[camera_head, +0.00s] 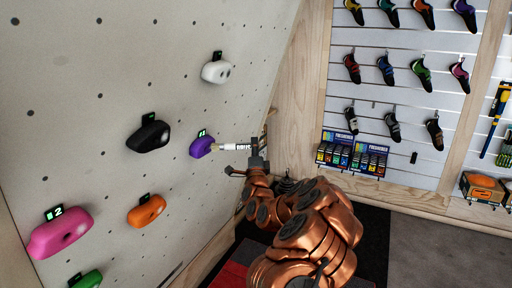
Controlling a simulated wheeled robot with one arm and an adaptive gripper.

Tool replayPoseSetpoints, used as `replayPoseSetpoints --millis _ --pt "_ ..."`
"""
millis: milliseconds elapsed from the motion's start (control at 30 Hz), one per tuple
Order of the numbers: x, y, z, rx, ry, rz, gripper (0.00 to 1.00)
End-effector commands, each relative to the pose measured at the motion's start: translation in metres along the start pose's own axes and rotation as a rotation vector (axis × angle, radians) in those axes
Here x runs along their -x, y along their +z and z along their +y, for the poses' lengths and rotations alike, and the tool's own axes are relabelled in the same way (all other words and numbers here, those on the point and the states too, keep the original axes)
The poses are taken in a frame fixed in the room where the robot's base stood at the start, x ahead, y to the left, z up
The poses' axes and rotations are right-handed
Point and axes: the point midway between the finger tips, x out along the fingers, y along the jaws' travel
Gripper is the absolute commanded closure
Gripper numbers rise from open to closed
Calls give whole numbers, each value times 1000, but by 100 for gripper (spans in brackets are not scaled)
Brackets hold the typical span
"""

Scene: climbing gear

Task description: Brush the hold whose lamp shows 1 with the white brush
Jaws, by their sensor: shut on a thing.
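My gripper (257,153) is shut on the white brush (229,147), which points left toward the wall. The brush's tip is at the right edge of the purple hold (201,148); I cannot tell whether it touches. A small lit lamp (202,133) sits above the purple hold and seems to show 1, though it is tiny. The pink hold (62,234) at the lower left has a lamp (54,213) showing 2. The brush's rear end is partly hidden by my gripper.
A black hold (148,137), a white hold (216,71), an orange hold (147,211) and a green hold (88,280) are also on the wall. Shoes hang on the slatted panel (400,45) at the right. A red and black mat (232,274) lies below.

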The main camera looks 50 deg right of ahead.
Motion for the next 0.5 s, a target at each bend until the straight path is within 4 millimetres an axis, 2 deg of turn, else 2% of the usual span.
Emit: replayPoseSetpoints --millis 333,500 --pt "-15 -11 9 1 -3 -1 100" --pt "-15 -11 7 -1 -1 0 100"
